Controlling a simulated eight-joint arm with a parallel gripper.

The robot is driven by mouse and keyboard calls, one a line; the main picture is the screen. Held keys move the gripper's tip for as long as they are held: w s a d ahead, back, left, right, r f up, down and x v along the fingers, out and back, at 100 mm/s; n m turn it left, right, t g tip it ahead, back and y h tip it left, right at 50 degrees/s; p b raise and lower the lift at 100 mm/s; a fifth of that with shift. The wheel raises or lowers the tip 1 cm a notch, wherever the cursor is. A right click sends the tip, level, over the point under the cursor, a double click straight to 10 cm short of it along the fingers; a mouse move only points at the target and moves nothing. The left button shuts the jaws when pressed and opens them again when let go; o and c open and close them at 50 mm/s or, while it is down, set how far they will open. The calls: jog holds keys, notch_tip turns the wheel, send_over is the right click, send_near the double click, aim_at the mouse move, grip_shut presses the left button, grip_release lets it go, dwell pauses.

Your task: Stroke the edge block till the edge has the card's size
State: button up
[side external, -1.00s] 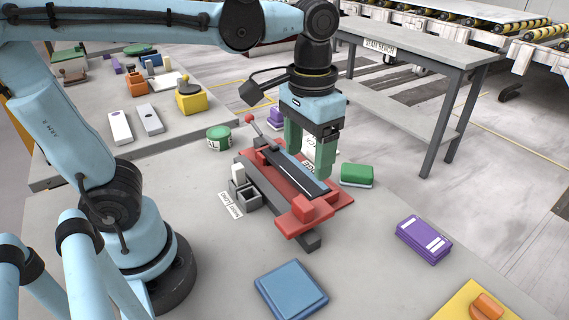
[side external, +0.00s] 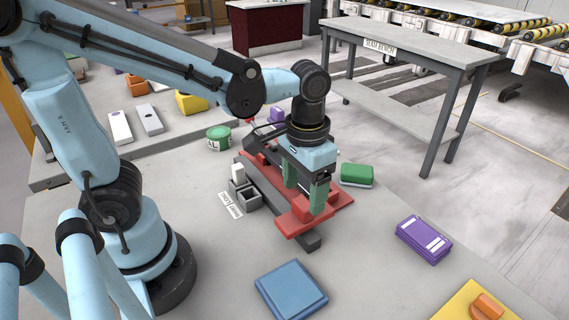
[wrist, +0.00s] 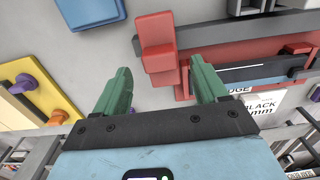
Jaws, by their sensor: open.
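My gripper (side external: 305,187) hangs open with two green fingers over the near end of the red fixture. It also shows in the wrist view (wrist: 160,88), with nothing between the fingers. A raised red block (wrist: 156,45) sits at the fixture's end, ahead of the fingers in the wrist view and apart from them. A dark strip with a thin white line (wrist: 245,70) lies along the fixture, right of the right finger. A white card (wrist: 265,98) reading partly "BLACK" and "mm" stands beside it. I cannot tell which part is the edge block.
Grey bins (side external: 249,196) with a white piece stand left of the fixture. A green block (side external: 357,174) lies right of it. A blue pad (side external: 290,290) and a purple stack (side external: 424,239) lie nearer. A green tin (side external: 218,138) stands behind. Bench around the pad is clear.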

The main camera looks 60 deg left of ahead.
aim_at(303, 203)
jog(key=shift+f, duration=2)
